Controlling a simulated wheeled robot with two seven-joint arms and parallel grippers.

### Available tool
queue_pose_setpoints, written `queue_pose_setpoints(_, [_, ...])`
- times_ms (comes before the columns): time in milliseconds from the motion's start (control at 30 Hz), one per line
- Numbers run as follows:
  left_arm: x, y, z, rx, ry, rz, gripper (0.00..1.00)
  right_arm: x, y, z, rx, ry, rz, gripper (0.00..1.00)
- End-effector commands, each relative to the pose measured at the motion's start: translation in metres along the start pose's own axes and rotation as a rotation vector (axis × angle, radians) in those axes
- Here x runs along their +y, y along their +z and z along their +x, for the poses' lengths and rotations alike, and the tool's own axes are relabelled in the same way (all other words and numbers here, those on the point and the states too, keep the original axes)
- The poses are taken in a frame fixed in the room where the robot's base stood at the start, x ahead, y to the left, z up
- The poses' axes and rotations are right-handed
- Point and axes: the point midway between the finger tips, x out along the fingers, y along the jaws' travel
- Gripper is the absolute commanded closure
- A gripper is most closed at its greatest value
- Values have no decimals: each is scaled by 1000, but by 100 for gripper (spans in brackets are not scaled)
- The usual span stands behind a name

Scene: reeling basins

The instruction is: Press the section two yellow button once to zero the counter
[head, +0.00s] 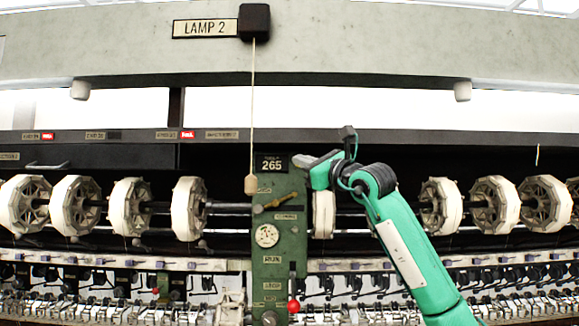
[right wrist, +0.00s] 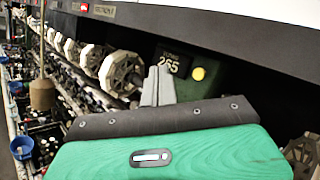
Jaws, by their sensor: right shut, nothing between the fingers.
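The yellow button (right wrist: 198,74) is round and sits on the green panel beside the counter (right wrist: 172,64) in the right wrist view. The counter reads 265 there and also in the head view (head: 271,164). In the head view I cannot see the button; my right gripper and arm cover the area right of the counter. My right gripper (head: 300,161) is shut and empty, its fingers close to the counter's right edge. In the right wrist view the shut fingers (right wrist: 161,75) point at the panel, below and left of the button. Contact is not visible. My left gripper is not in view.
White reels (head: 190,208) line both sides of the green post (head: 270,245). A cord with a wooden pull (head: 251,184) hangs left of the counter from the LAMP 2 box (head: 254,21). A red-knobbed lever (head: 293,306) is lower on the post. A dark beam runs above.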

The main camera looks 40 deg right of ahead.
Motion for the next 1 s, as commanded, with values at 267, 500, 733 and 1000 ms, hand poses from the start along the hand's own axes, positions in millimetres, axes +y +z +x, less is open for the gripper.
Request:
queue_pose_setpoints(267, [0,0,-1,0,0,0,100,0,0,1,0,0,0,100])
queue_pose_setpoints(500, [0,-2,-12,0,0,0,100,-12,-9,15,3,0,2,100])
queue_pose_setpoints(733, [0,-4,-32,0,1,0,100,-29,-25,39,4,1,3,100])
queue_pose_setpoints(1000, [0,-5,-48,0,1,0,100,-42,-40,58,1,1,2,100])
